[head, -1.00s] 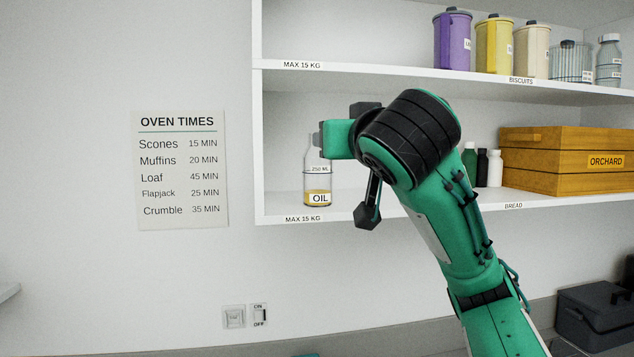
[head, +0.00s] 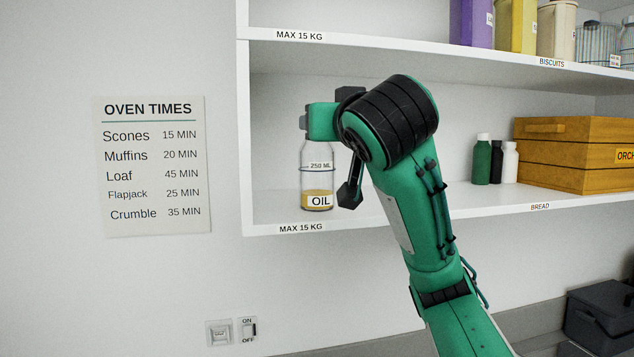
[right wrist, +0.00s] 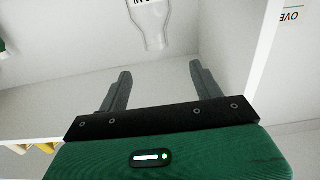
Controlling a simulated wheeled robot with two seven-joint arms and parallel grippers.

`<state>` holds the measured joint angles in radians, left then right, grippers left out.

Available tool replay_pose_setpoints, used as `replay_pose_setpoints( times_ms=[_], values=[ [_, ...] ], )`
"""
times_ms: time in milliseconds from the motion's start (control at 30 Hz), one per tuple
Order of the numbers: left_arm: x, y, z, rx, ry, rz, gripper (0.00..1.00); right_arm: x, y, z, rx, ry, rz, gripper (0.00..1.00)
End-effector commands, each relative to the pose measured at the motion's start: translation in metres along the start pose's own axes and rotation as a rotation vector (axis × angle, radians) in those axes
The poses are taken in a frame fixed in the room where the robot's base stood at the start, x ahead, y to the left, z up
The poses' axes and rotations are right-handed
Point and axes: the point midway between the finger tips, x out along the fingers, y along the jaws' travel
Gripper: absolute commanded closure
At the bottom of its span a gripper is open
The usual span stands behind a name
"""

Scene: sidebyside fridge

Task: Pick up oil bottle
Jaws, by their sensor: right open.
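The oil bottle (head: 317,183) is clear, with a yellow layer low down and an OIL label. It stands upright on the lower shelf near the left end. My right gripper (head: 304,123) is in front of its top in the head view and hides the cap. In the right wrist view my right gripper (right wrist: 160,68) is open with nothing between its fingers. There the bottle's narrow neck end (right wrist: 154,38) shows beyond the fingertips, apart from them, and the rest is cut off. My left gripper is not in view.
The lower shelf (head: 470,200) has an upright panel close left of the bottle. Green, black and white small bottles (head: 496,160) and a wooden crate (head: 570,153) stand further right. The upper shelf (head: 400,52) runs above my right arm and holds several canisters.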

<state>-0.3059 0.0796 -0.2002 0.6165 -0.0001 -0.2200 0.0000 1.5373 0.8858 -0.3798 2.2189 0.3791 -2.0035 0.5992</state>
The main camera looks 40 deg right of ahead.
Motion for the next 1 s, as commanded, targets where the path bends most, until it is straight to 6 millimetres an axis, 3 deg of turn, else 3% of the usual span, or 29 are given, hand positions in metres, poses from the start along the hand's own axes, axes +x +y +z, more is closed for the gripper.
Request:
replay_pose_setpoints(
  times_ms=[167,400,667,1000],
  values=[
    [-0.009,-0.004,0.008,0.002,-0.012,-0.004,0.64,0.024,0.003,0.000,0.000,-0.015,0.009,0.34],
    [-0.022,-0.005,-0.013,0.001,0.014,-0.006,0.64,0.060,0.003,0.001,0.001,-0.011,0.007,0.34],
    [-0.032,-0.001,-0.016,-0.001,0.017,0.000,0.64,0.075,0.004,-0.001,0.000,-0.011,0.007,0.34],
    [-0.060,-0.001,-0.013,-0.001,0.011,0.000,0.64,0.114,0.007,-0.003,-0.001,-0.012,0.006,0.34]
  ],
)
